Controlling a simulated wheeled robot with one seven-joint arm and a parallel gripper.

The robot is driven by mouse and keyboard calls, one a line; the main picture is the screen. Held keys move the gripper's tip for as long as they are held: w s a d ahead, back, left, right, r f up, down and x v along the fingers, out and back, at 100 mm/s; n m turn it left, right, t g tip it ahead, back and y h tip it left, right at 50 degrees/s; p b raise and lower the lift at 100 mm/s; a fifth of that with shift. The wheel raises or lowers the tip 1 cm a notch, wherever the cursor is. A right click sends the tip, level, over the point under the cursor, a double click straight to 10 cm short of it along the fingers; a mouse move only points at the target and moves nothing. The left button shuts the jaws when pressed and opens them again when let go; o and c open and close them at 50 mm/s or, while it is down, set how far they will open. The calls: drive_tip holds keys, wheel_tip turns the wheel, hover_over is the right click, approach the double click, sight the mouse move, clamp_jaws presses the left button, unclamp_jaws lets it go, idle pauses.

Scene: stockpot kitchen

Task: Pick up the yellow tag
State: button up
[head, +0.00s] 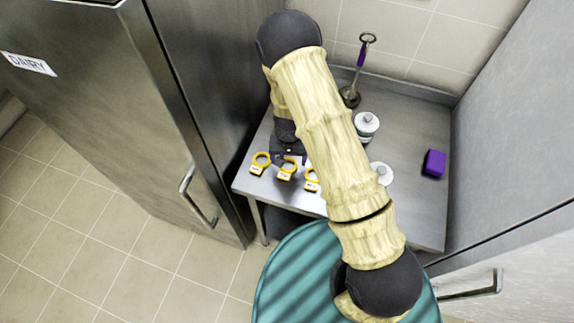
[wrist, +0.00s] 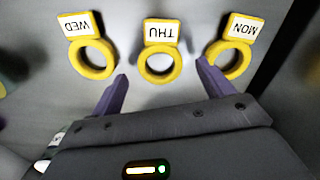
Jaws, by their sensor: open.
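Three yellow ring-shaped tags with white label plates lie in a row on the steel table (head: 415,205). In the wrist view they read WED (wrist: 92,58), THU (wrist: 160,65) and MON (wrist: 228,60), with the lettering upside down. In the head view the left tag (head: 260,163), middle tag (head: 286,172) and right tag (head: 311,182) show near the table's front-left edge; the right one is partly behind my arm. My gripper (wrist: 162,74) is open and empty, its purple fingers on either side of the THU ring, the right finger close to the MON ring.
Two white-lidded jars (head: 366,124) (head: 382,172) stand behind and beside my arm. A purple block (head: 434,163) sits at the right. A purple-handled tool (head: 352,92) stands at the back. A steel cabinet labelled DAIRY (head: 95,80) borders the left. The table's right front is clear.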

drive_tip(key=shift+f, duration=1.2)
drive_tip(key=c, duration=1.1)
drive_tip(key=shift+o, duration=0.2)
drive_tip(key=shift+r, duration=0.1)
wheel_tip(320, 180, up, 10)
drive_tip(key=b, duration=0.2)
